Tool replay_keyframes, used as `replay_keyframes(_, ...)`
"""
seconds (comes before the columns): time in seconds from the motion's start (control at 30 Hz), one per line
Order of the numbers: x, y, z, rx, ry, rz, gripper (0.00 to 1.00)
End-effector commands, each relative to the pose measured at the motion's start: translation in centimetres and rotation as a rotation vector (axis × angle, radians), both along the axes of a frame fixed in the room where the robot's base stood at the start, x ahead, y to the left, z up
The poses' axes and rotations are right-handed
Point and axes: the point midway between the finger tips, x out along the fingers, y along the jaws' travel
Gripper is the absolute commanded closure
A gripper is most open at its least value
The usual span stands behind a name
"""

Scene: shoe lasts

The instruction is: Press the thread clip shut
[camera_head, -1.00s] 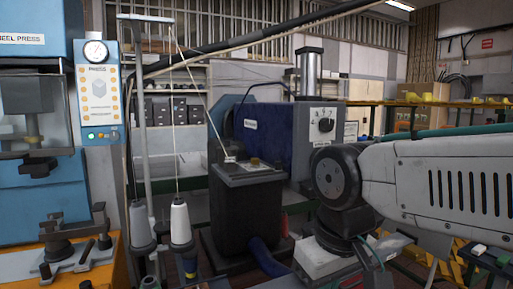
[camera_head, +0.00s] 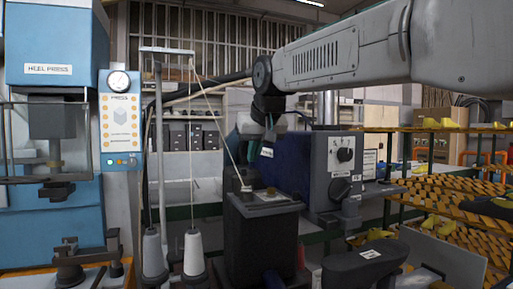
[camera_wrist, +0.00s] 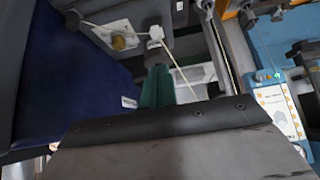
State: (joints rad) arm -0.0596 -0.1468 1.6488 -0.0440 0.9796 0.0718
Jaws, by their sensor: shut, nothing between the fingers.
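The thread clip (camera_head: 246,188) looks like a small pale piece where the thread meets the top of the dark machine post (camera_head: 262,235). In the wrist view, a small whitish piece at the thread's end, likely the same clip (camera_wrist: 156,33), lies near the top. Whether its jaws are open or shut is too small to tell. My gripper (camera_head: 268,138) is shut and empty. It hangs above and behind the clip, apart from it, beside the blue machine body (camera_head: 300,165). Its fingertips are partly hidden and hard to make out.
Thread cones (camera_head: 193,252) stand at the left below a thread stand (camera_head: 158,130). The blue heel press (camera_head: 55,45) is further left. A brass-coloured knob (camera_head: 271,190) sits beside the clip. Yellow racks (camera_head: 450,205) are at the right.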

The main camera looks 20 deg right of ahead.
Motion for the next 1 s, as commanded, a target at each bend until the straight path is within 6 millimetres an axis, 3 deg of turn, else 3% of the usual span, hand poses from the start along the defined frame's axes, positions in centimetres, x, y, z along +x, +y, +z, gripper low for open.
replay_keyframes(0.23,3.2,0.0,-4.4,0.0,0.004,0.0,1.0)
replay_keyframes(0.4,2.6,0.0,-6.7,0.001,0.002,0.001,1.0)
replay_keyframes(1.0,2.4,0.0,-8.3,0.0,0.0,0.001,1.0)
